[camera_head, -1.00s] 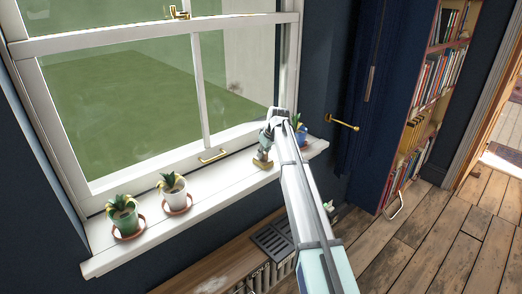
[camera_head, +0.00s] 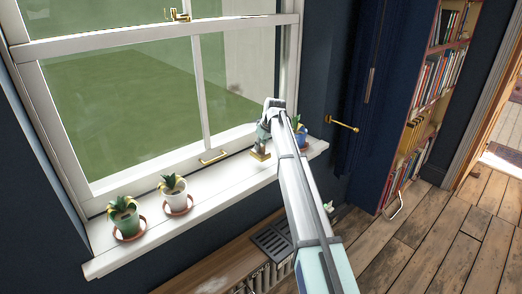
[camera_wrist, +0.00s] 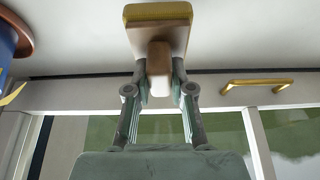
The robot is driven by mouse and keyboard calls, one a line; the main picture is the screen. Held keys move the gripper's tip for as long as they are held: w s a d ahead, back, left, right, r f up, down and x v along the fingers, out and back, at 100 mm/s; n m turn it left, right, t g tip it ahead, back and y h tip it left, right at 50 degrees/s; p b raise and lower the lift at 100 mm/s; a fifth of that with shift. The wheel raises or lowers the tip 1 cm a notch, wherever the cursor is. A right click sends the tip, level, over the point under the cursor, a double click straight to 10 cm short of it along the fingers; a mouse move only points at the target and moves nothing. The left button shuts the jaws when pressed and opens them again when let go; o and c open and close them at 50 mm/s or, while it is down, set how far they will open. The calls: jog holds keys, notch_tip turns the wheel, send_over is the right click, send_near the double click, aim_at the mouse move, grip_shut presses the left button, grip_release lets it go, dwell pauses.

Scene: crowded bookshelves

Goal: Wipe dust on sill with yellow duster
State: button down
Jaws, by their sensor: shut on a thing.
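The yellow duster (camera_head: 260,154) is a small block with a yellow pad and a wooden handle. It is at the white window sill (camera_head: 222,190), right of its middle. My gripper (camera_head: 264,138) is shut on the duster's handle. In the wrist view the duster (camera_wrist: 158,16) is seen close up, with my gripper (camera_wrist: 160,80) on either side of the handle. The pad is over the sill surface; I cannot tell if it touches. I cannot make out clear dust on the sill in these views.
A green potted plant (camera_head: 124,216) and a white potted plant (camera_head: 174,188) stand on saucers at the sill's left. A blue pot (camera_head: 301,134) stands at its right end, close to my arm. A gold window handle (camera_head: 213,157) is behind. A wooden ledge (camera_head: 205,265) lies below.

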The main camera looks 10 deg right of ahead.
jog(key=shift+r+p, duration=0.75)
jog(key=shift+r, duration=1.55)
